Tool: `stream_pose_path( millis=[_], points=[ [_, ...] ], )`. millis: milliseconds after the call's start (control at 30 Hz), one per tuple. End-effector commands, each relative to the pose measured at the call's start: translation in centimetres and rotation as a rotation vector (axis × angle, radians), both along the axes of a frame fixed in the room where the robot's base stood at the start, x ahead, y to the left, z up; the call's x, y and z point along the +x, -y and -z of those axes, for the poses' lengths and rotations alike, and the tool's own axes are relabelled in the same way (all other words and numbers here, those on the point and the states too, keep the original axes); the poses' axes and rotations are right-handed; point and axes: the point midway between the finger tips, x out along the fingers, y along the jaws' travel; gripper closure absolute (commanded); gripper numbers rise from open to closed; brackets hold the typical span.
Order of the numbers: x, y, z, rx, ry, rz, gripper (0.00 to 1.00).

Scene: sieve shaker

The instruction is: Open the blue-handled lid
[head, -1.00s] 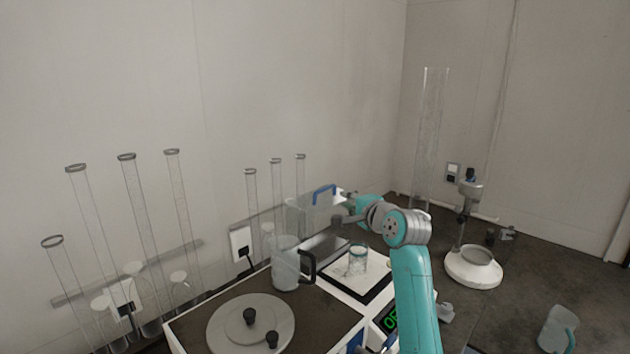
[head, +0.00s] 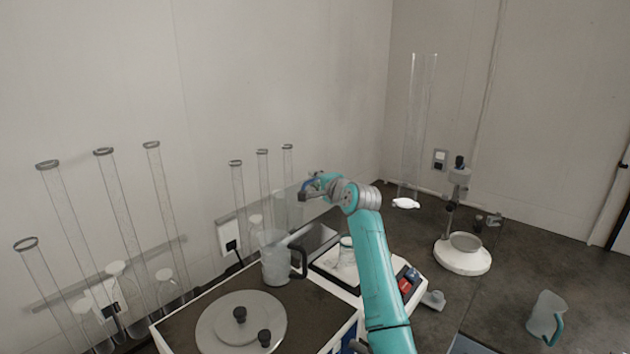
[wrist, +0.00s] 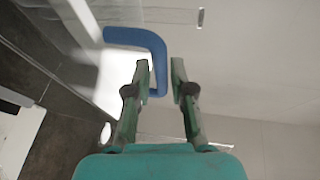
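The blue handle (head: 305,185) sits at the top of the clear enclosure at the back of the white balance, partly hidden by my gripper (head: 309,191) in the head view. The lid itself is see-through and hard to make out. In the wrist view the bent blue handle (wrist: 133,37) is large and close, with one leg running down into the gap between my fingertips. My gripper (wrist: 161,66) shows there with its fingers apart. I cannot tell whether a finger touches the handle.
A glass beaker (head: 346,250) stands on the balance, beside my forearm. A clear jug (head: 275,265) with a dark handle stands to its left, behind a round plate (head: 240,330) with black knobs. Tall glass tubes (head: 127,215) line the wall. A white-based stand (head: 463,258) is at right.

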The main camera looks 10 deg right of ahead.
Motion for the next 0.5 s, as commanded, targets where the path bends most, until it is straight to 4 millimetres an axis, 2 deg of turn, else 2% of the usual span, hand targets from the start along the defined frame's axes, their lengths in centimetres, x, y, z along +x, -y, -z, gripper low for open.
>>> stream_pose_path(
  millis=[133,433,500],
  points=[
    [0.65,-0.20,0.06,0.001,0.001,0.000,0.77],
    [0.76,-0.21,0.10,0.000,0.001,0.000,0.77],
    [0.76,-0.20,0.10,0.000,0.001,0.000,0.95]
  ],
)
